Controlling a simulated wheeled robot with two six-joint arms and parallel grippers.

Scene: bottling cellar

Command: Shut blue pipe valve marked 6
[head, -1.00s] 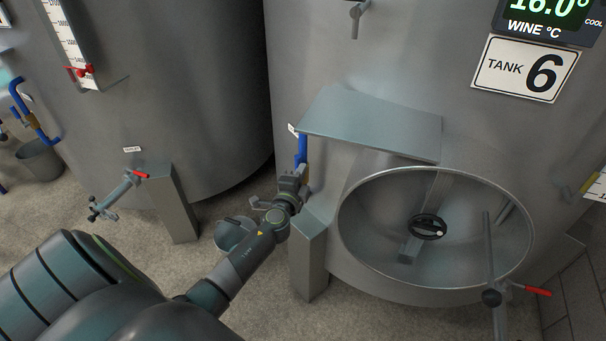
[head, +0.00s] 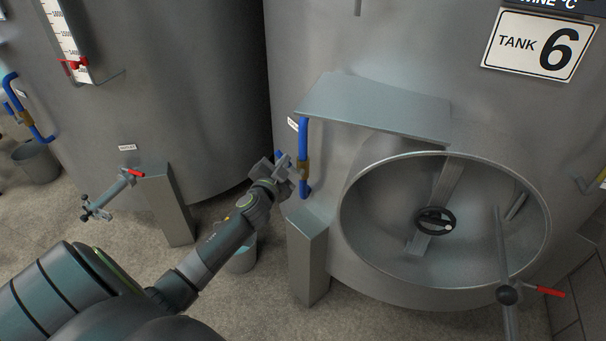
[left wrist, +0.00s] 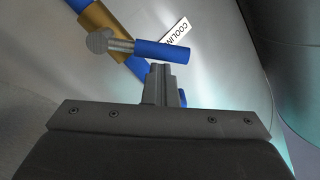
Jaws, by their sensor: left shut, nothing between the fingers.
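The blue pipe (head: 303,138) runs down the front of the tank with the TANK 6 sign (head: 541,43). Its brass valve body (head: 304,170) also shows in the left wrist view (left wrist: 101,26). The valve's lever has a grey stem and a blue grip (left wrist: 162,51); it points off to the side, at an angle to the pipe. My left gripper (head: 287,164) is just left of the valve. Its shut, empty fingers (left wrist: 160,75) are close below the grip in the left wrist view; I cannot tell whether they touch it. My right gripper is not in view.
A slanted metal plate (head: 375,110) juts out above the open round hatch (head: 380,240), right of the pipe. A tank leg (head: 308,262) stands below the valve. A bucket (head: 242,258) stands on the floor behind my arm. Another blue pipe (head: 22,105) is at far left.

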